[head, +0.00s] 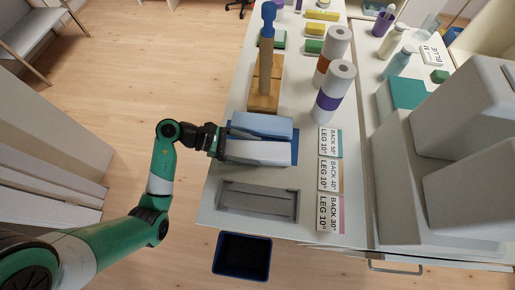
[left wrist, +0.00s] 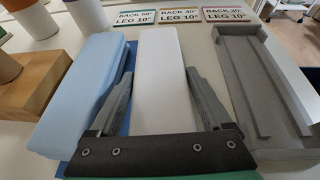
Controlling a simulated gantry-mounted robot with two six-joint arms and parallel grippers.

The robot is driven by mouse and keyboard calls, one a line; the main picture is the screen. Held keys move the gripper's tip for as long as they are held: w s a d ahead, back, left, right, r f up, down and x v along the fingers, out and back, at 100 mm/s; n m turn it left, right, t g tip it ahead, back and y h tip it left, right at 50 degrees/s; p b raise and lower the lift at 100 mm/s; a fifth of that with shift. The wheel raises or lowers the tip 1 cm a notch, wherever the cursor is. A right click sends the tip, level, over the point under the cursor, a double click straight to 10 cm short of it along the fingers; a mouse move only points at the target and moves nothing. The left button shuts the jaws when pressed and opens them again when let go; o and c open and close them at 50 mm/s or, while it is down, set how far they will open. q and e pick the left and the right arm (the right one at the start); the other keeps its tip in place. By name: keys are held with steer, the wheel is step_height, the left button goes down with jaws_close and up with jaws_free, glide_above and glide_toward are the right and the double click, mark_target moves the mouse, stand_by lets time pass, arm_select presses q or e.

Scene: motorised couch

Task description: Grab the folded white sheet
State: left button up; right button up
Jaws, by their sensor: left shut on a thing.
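The folded white sheet (head: 258,152) lies on the table beside a folded light-blue sheet (head: 262,126). Both are on a dark blue mat (head: 294,150). My left gripper (head: 221,145) reaches in from the left at the near end of the sheets. In the left wrist view, the white sheet (left wrist: 160,75) lies between the two grey fingers of my left gripper (left wrist: 158,82), one on each long side, and the gripper is shut on it. The light-blue sheet (left wrist: 85,95) is just left of the left finger. My right gripper is not in view.
A grey tray (head: 258,201) is close beside the white sheet, toward the table's front edge. Label cards (head: 329,175) lie to the right. A wooden stand (head: 265,90) and paper rolls (head: 335,92) stand behind. A dark bin (head: 242,257) is on the floor in front.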

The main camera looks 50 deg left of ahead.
mark_target(251, 152)
arm_select(q)
steer(key=shift+r, duration=0.1)
steer(key=shift+r, duration=0.25)
steer(key=r, duration=0.1)
steer(key=r+p, duration=0.2)
steer(key=r, duration=0.1)
steer(key=shift+s+d, duration=0.25)
steer(key=shift+d, duration=0.1)
steer(key=s+d+r+p, duration=0.5)
steer(key=s+d+r, duration=0.2)
steer(key=d, duration=0.3)
steer(key=shift+s+d+r, duration=0.35)
steer(key=shift+s+r, duration=0.05)
steer(key=shift+r, duration=0.3)
